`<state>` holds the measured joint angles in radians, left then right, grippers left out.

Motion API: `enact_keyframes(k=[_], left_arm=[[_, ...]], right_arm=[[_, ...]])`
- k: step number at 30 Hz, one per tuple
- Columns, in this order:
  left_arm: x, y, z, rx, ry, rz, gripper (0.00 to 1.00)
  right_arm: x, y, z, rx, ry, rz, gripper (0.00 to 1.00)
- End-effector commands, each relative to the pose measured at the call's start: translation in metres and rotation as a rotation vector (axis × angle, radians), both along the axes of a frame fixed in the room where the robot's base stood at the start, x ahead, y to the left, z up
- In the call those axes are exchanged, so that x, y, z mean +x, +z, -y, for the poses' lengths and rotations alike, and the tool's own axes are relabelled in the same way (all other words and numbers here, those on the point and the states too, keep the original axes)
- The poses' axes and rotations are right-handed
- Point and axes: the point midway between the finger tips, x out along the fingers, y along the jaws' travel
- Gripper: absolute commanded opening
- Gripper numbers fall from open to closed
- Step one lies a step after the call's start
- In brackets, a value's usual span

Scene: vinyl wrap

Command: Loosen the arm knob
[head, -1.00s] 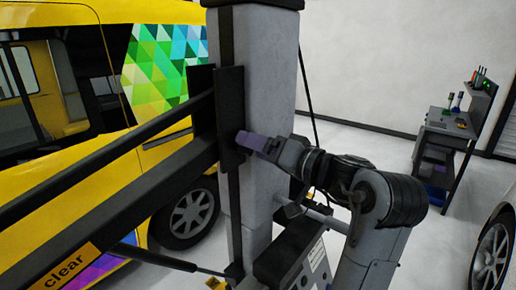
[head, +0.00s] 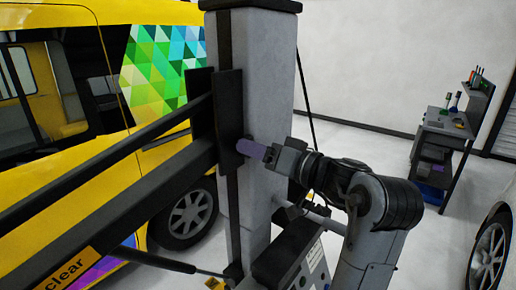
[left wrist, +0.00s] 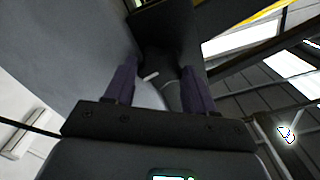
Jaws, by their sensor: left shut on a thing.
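My left gripper (head: 246,148), with purple fingers, is at the dark bracket (head: 229,125) on the grey lift column (head: 266,60). The arm knob is hidden behind the fingers in the head view. In the left wrist view, the two purple fingers of my left gripper (left wrist: 159,80) stand on either side of a dark part with a small pale bar, which looks like the arm knob (left wrist: 171,92). The gripper is shut on it. The knob's exact outline is too dark to tell. My right gripper is not in view.
Black lift arms run left from the column, one with a yellow "clear" label (head: 66,271). A yellow van (head: 60,185) with a coloured triangle wrap (head: 160,65) stands behind. A workbench (head: 445,135) and a car wheel (head: 492,255) are at the right.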

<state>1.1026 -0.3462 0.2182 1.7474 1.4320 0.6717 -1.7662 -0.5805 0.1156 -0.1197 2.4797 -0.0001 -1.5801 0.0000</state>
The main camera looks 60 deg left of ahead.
Motion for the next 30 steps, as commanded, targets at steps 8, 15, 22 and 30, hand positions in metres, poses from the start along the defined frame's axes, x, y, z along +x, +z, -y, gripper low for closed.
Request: enact_keyframes(k=[8,15,22,30], left_arm=[[0.000,0.001,0.000,0.093,0.001,0.231,0.24],[0.000,0.000,0.000,0.180,0.001,0.443,0.24],[0.000,-0.001,0.000,0.263,0.001,0.644,0.24],[0.000,-0.002,0.000,0.359,0.001,0.883,0.24]], right_arm=[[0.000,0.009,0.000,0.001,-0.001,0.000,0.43],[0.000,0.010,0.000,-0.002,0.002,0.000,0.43],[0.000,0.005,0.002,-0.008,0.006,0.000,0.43],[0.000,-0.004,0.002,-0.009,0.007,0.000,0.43]])
